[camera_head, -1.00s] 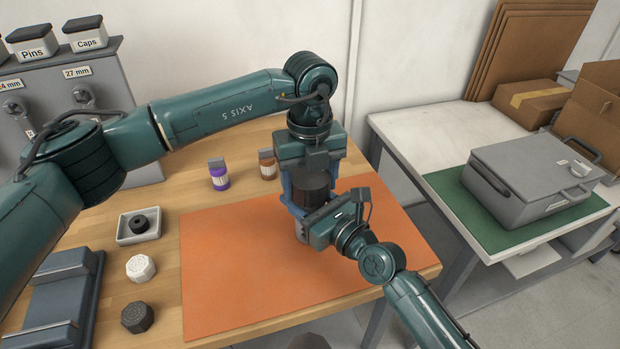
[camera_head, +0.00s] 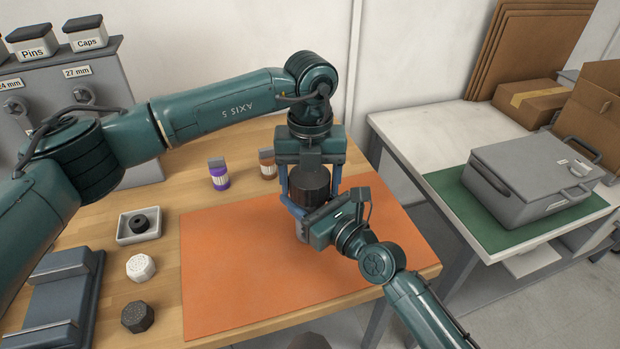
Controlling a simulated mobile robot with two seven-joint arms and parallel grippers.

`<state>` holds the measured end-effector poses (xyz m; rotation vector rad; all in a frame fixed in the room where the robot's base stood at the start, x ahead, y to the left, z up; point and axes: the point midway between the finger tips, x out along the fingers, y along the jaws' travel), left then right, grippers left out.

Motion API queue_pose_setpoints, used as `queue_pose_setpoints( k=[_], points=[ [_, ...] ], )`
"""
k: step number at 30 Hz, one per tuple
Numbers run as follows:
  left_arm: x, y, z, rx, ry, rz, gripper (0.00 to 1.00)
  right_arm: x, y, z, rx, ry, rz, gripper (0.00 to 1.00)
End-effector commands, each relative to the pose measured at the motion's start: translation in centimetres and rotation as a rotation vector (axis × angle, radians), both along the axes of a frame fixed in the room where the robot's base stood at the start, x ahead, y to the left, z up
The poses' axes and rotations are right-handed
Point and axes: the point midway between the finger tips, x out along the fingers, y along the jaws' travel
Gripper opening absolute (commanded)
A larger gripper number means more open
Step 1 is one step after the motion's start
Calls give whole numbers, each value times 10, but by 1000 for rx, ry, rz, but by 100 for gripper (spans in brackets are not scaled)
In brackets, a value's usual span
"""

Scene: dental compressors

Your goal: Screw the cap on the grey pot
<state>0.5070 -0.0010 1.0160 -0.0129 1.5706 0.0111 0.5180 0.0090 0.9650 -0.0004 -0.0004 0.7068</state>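The grey pot (camera_head: 301,232) stands near the right part of the orange mat, mostly hidden by my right gripper and the dark cap. The dark, ribbed round cap (camera_head: 310,186) sits upright over the pot's top; the rim between them is hidden, so I cannot tell how far it is seated. My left gripper (camera_head: 311,188) points down from above, with one blue finger on each side of the cap, spread and seemingly clear of it. My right gripper (camera_head: 303,216) comes in from the lower right and is shut around the pot below the cap.
The orange mat (camera_head: 235,270) is clear to the left. Left of it are a tray (camera_head: 124,238) with a small black part, a white cap (camera_head: 140,268), a dark cap (camera_head: 137,316) and a blue-grey stand (camera_head: 55,300).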

Motion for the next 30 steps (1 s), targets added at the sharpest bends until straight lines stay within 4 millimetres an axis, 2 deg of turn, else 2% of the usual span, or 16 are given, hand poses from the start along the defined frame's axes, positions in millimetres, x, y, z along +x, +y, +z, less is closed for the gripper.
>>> queue_pose_setpoints(
  k=[1,5,14,24,30],
  points=[
    [0,0,0,0,0,0,74,-1,2,-2,1,6,5,0],
    [0,0,0,0,0,1,85,-1,2,-2,1,6,4,0],
    [0,-1,2,-2,-1,0,85,-1,2,-2,0,6,5,0],
    [0,-1,40,-1,-3,1,85,-1,1,-2,0,6,4,0],
    [0,0,46,0,0,1,85,-1,1,-2,0,6,3,0]
  ],
)
